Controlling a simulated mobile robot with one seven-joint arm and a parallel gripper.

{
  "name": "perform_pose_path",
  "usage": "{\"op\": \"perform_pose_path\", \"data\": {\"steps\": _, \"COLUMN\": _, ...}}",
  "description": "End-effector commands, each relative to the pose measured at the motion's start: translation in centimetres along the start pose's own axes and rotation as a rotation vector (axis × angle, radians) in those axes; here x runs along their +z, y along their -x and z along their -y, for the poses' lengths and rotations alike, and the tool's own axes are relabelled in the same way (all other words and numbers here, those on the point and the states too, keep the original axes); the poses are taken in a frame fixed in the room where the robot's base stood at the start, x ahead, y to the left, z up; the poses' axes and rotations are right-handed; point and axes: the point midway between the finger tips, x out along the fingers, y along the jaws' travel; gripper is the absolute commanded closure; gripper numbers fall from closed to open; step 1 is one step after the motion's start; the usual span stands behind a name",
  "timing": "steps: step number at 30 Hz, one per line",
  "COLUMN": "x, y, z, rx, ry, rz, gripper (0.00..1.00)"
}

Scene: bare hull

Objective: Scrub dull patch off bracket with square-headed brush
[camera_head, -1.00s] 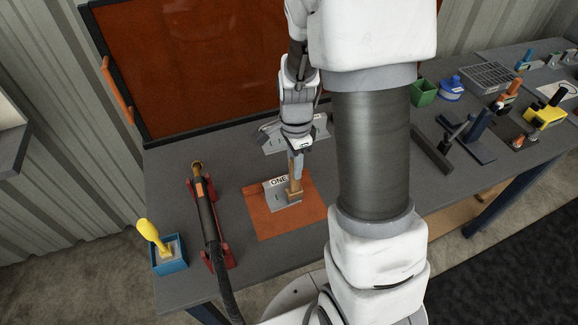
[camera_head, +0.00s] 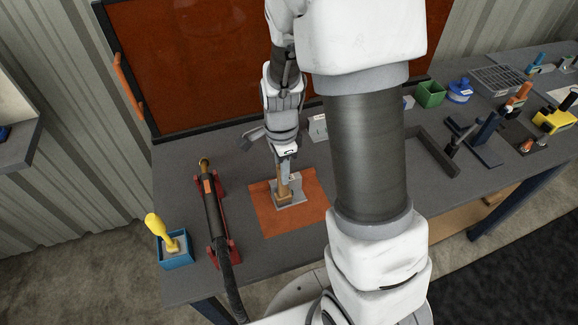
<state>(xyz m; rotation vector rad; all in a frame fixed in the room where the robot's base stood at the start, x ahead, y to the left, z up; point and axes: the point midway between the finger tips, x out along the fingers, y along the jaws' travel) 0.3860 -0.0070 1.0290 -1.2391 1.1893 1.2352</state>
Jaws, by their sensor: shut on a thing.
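My gripper (camera_head: 284,160) is at the middle left of the table, pointing down. It is shut on the brush (camera_head: 283,187), which has a tan handle and a square head. The brush stands roughly upright, with its head low over the grey bracket (camera_head: 293,199). I cannot tell whether the bristles touch it. The bracket lies on an orange mat (camera_head: 264,220). The brush and gripper hide part of the bracket and its label, and I cannot make out the dull patch.
A torch-like tool with a hose (camera_head: 213,210) lies in a red cradle left of the mat. A blue box (camera_head: 176,252) holds a yellow-handled tool (camera_head: 156,227). Another grey bracket piece (camera_head: 318,127) is behind my gripper. A green bin (camera_head: 430,93) and several tools stand at the right.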

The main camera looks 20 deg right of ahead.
Motion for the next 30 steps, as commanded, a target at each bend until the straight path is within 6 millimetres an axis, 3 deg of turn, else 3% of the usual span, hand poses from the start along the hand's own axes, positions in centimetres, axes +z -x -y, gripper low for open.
{"op": "perform_pose_path", "data": {"steps": 14, "x": 0.8, "y": 0.0, "z": -0.2, "rx": 0.007, "ry": 0.001, "rz": 0.002, "gripper": 1.00}}
{"op": "perform_pose_path", "data": {"steps": 30, "x": 0.8, "y": 5.5, "z": -0.1, "rx": 0.001, "ry": 0.001, "rz": 0.001, "gripper": 1.00}}
